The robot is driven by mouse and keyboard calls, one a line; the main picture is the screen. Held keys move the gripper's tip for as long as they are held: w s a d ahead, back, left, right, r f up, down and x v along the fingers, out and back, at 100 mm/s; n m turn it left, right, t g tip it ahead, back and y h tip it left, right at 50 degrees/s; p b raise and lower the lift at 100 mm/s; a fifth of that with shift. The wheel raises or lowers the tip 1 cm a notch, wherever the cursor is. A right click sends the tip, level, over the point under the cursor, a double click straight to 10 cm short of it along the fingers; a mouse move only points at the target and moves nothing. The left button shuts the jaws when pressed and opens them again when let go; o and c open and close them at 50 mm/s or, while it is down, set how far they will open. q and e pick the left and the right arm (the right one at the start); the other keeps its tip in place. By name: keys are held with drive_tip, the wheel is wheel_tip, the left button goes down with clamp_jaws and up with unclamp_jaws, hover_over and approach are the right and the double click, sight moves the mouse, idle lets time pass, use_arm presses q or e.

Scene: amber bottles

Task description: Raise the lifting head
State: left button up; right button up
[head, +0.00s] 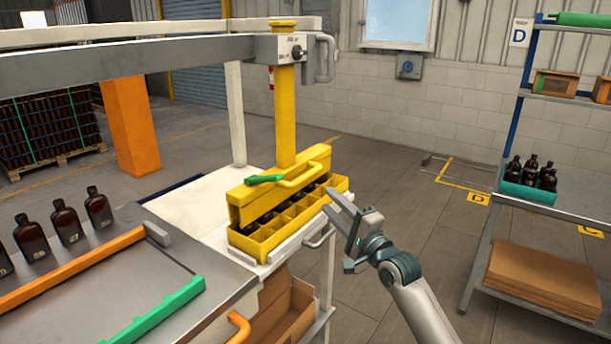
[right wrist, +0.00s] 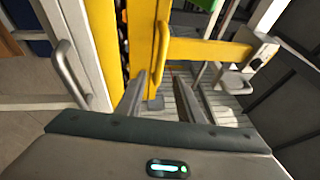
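The yellow lifting head (head: 280,183) hangs on a yellow column (head: 286,115), low over a yellow divided crate (head: 262,248) on the white bench. My right gripper (head: 332,202) is open and empty, just right of the crate and head. In the right wrist view its two fingers (right wrist: 167,88) are apart, with yellow bars (right wrist: 163,35) ahead of them. I cannot tell how far the bars are from the fingertips. My left gripper is out of view.
Amber bottles (head: 65,222) stand on the metal table at left, by an orange rail (head: 70,268) and a green toothed rail (head: 150,314). A shelf rack with a teal crate (head: 528,192) of bottles stands at right. The floor between bench and rack is mostly clear.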

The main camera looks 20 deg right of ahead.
sight(308, 178)
drive_tip(key=p+x, duration=0.3)
drive_tip(key=x, duration=1)
drive_tip(key=shift+w, duration=0.25)
clamp_jaws()
